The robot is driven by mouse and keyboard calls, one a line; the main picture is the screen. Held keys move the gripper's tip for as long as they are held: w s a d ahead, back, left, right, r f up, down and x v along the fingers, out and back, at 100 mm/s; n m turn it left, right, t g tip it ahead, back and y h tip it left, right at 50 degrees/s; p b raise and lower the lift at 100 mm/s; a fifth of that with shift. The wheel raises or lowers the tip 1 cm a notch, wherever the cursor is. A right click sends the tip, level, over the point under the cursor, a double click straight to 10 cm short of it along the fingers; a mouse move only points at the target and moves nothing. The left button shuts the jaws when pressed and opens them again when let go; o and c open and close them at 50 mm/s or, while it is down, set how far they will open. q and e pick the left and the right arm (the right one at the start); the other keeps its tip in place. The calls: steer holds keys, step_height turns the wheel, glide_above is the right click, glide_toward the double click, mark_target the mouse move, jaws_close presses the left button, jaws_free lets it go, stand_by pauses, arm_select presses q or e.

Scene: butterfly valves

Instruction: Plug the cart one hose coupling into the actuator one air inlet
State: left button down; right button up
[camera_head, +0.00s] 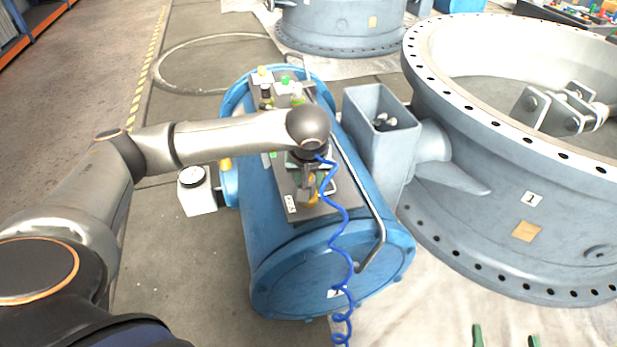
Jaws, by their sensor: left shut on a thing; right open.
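My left gripper (307,185) reaches in over the blue cart tank (270,225) and points down at the dark panel on its top. It is shut on the hose coupling, which is mostly hidden by the fingers. A blue coiled hose (345,237) hangs beside the gripper and runs down past the tank's front end. The grey box-shaped actuator (372,150) stands right of the tank, joined to the side of the large valve marked 1 (470,185). Small fittings show in its open top; I cannot tell which is the air inlet. My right gripper (506,338) is open at the bottom edge, only its green fingertips showing.
A bent metal handle (376,225) runs along the tank's right side. Small coloured fittings (286,84) stand on the panel's far end. A white box with a gauge (197,190) is left of the tank. Another valve (340,28) stands behind. Floor is open at left.

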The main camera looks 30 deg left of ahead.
arm_select(q)
steer(key=shift+f+b, duration=0.4)
stand_by(0.7)
jaws_free()
stand_by(0.7)
steer(key=shift+r+p, duration=2.7)
steer(key=shift+r, duration=1.15)
